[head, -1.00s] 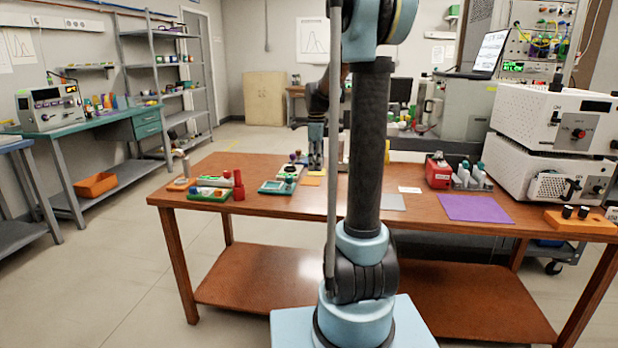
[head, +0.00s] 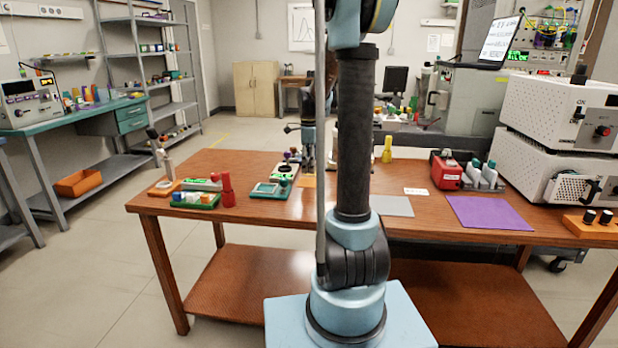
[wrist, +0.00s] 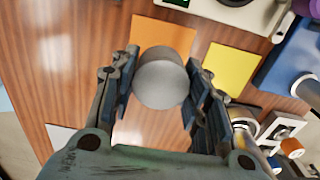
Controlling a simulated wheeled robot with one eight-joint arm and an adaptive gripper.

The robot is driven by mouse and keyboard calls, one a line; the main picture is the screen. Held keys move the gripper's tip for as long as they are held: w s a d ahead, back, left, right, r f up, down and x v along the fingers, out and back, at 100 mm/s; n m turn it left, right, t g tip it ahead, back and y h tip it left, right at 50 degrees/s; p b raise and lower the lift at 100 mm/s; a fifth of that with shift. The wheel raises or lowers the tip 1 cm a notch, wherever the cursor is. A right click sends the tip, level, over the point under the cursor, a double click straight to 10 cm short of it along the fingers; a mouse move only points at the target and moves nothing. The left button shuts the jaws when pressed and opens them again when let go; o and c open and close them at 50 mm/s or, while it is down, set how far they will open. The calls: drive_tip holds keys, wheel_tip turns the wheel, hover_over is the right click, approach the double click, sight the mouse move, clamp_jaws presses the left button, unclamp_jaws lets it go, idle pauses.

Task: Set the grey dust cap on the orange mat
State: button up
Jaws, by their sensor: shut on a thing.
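The grey dust cap (wrist: 162,82), a short round cylinder, is between the fingers of my gripper (wrist: 160,92) in the wrist view. My gripper is shut on it. The orange mat (wrist: 158,32) lies flat on the wooden table just beyond the cap, partly covered by it in this view. The cap's height above the table is hard to tell. In the head view my gripper (head: 308,166) is low over the far part of the table, by the small visible piece of the orange mat (head: 307,183). The cap cannot be made out there.
A yellow mat (wrist: 232,68) lies right of the orange one in the wrist view. In the head view, a green-edged tray (head: 272,189) and red bottle (head: 227,190) stand left. A grey mat (head: 392,206), purple mat (head: 490,212) and red box (head: 445,172) are right.

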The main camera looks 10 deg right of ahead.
sight(309, 182)
drive_tip(key=shift+a+f, duration=0.1)
drive_tip(key=shift+f, duration=2.2)
drive_tip(key=o, duration=0.9)
drive_tip(key=shift+s, duration=0.1)
